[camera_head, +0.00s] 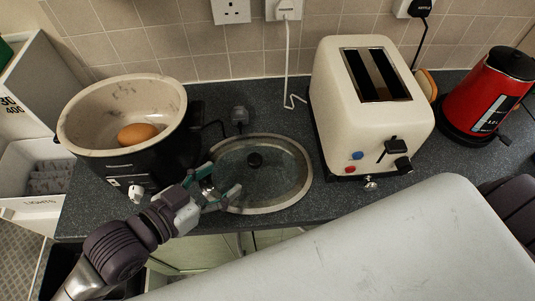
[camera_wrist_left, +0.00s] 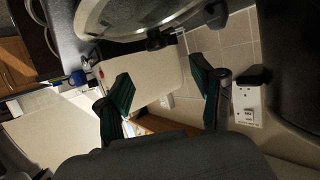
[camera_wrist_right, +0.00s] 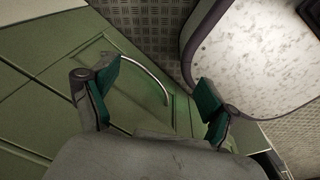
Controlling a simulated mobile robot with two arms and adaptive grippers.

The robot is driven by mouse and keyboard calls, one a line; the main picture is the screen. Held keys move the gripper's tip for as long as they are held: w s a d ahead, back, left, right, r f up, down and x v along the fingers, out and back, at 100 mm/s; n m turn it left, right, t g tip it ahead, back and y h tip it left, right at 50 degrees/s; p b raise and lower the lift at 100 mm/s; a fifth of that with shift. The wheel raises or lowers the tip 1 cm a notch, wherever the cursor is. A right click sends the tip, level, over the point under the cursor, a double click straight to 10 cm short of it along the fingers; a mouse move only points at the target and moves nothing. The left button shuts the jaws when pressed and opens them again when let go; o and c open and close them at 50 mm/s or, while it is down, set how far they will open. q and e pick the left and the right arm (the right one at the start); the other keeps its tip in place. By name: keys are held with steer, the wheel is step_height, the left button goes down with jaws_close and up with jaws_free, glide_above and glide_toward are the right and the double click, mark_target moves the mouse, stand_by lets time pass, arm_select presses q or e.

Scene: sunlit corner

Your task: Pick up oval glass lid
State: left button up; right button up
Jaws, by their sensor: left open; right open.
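The oval glass lid (camera_head: 283,196) has a metal rim and a black knob (camera_head: 254,160). It lies on the dark worktop between the slow cooker and the toaster. My left gripper (camera_head: 222,180) is open and empty over the lid's left part, left of and nearer than the knob. I cannot tell whether a finger touches the lid. My right gripper (camera_wrist_right: 158,85) is open and empty, facing a green cupboard door (camera_wrist_right: 130,95); it is not in the head view.
The black slow cooker (camera_head: 158,160) holds a brown egg-like thing (camera_head: 138,134) left of the lid. A cream toaster (camera_head: 345,115) stands close on the right, and a red kettle (camera_head: 492,95) is farther right. Wall sockets and cables are behind. The worktop's front edge is near.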

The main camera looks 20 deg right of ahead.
mark_target(254, 159)
arm_select(q)
steer(key=x, duration=0.3)
steer(key=shift+w+d+f+p, duration=0.1)
steer(key=shift+w+f+p, duration=0.1)
steer(key=shift+p, duration=0.15)
steer(key=shift+x, duration=1.2)
steer(key=shift+w+d+p, duration=0.1)
steer(key=shift+d+p, duration=0.35)
steer(key=shift+d, duration=0.2)
steer(key=x, duration=0.3)
steer(key=shift+d+f+p, duration=0.2)
steer(key=shift+p, duration=0.2)
steer(key=shift+w+d+f, duration=0.15)
steer(key=shift+d, duration=0.05)
steer(key=shift+a, duration=0.1)
steer(key=shift+c, duration=0.5)
steer(key=c, duration=1.1)
jaws_close()
arm_select(e)
steer(key=s+a+r, duration=0.1)
steer(key=s+a, duration=0.1)
steer(key=s+a+r, duration=0.1)
steer(key=a, duration=0.1)
steer(key=shift+a+r, duration=0.1)
steer(key=shift+r, duration=0.2)
